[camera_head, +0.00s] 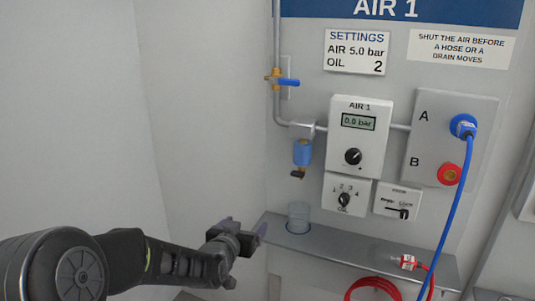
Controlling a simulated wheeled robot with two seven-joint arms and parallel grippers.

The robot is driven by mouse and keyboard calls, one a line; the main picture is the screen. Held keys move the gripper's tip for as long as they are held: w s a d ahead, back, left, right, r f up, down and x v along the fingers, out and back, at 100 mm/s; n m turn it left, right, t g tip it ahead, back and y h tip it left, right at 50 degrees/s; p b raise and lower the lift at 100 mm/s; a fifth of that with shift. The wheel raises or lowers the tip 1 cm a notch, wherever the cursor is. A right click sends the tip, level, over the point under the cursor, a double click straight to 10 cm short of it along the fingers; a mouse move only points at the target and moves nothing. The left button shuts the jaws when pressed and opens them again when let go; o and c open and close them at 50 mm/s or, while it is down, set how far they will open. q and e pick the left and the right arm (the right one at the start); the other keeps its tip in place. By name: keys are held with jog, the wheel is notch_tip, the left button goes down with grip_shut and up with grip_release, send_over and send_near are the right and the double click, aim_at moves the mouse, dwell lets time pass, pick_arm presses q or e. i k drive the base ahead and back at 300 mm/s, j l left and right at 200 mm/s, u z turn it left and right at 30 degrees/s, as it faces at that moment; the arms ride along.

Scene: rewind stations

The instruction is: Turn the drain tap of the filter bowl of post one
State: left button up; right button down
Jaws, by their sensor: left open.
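The filter bowl (303,153) is a blue cup hanging under the pipe on the post marked AIR 1. Its small dark drain tap (297,175) sits at the bottom of the bowl, with a bit of orange-brown above it. A clear cup (298,217) stands on the shelf below the tap. My left gripper (259,229) is open and empty, left of the shelf's left end, below and left of the drain tap, and apart from it. My right gripper is not in view.
A valve with a blue lever (288,82) is on the pipe above the bowl. The regulator box (358,135) reads 0.0 bar. A blue hose (451,215) runs from port A down past the grey shelf (370,250). A red hose (372,284) hangs below. Bare wall is on the left.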

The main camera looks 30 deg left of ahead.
aim_at(299, 173)
jog(key=u, duration=0.95)
